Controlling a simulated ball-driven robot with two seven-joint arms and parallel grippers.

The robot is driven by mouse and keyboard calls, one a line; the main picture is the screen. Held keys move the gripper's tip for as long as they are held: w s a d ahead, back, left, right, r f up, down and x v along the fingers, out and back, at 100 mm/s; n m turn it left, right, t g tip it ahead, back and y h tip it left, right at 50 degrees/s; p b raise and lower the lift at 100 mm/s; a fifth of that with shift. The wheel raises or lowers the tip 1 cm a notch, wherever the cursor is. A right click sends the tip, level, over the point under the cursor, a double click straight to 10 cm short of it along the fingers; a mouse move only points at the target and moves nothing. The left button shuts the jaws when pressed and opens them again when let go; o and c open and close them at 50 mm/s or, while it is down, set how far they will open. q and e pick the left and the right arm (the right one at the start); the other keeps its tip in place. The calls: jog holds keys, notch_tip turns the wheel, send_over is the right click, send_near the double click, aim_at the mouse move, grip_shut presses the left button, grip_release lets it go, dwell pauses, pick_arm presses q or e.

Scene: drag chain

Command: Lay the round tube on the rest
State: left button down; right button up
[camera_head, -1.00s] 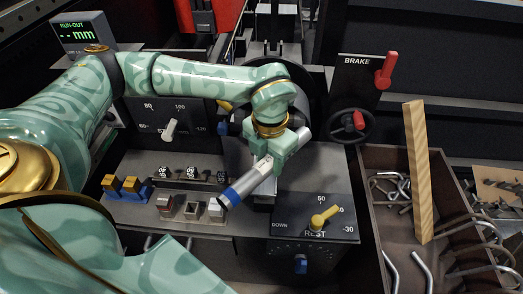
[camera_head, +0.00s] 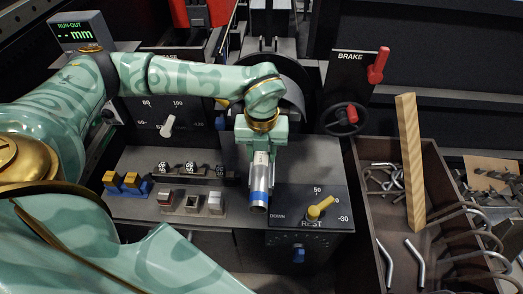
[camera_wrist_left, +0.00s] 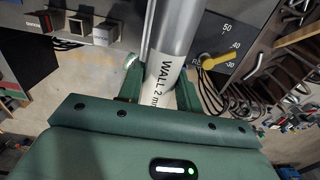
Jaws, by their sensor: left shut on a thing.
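The round tube (camera_head: 259,180) is silver, with a blue band near its front end. My left gripper (camera_head: 263,150) is shut on it above the grey bench, and the tube points toward the front of the picture. In the left wrist view the tube (camera_wrist_left: 174,38) runs between the fingers, and its white label reads "WALL 2 m…". The panel marked REST (camera_head: 290,220), with a yellow lever (camera_head: 319,207), is just right of the tube's front end. I cannot make out the rest's cradle or whether the tube touches anything below. My right gripper is not in view.
Several small blocks (camera_head: 190,202) sit on the bench left of the tube. A BRAKE panel (camera_head: 349,80) with a red lever and handwheel stands behind right. A brown bin (camera_head: 375,215) at right holds bent metal rods and a leaning wooden bar (camera_head: 411,160).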

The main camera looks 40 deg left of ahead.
pick_arm(q)
jog(key=w+a+f+b, duration=0.2)
jog(key=w, duration=0.1)
jog(key=w+a+f+b, duration=0.1)
jog(key=w, duration=0.1)
jog(key=shift+w+a+f, duration=0.1)
jog(key=shift+w+f, duration=0.1)
jog(key=shift+f, duration=0.2)
jog(key=shift+f+b, duration=0.4)
jog(key=shift+f, duration=0.8)
jog(key=c, duration=0.9)
grip_release()
jog(key=shift+o, duration=0.2)
notch_tip(320, 180, up, 16)
jog(key=p, duration=0.4)
jog(key=shift+r, duration=0.15)
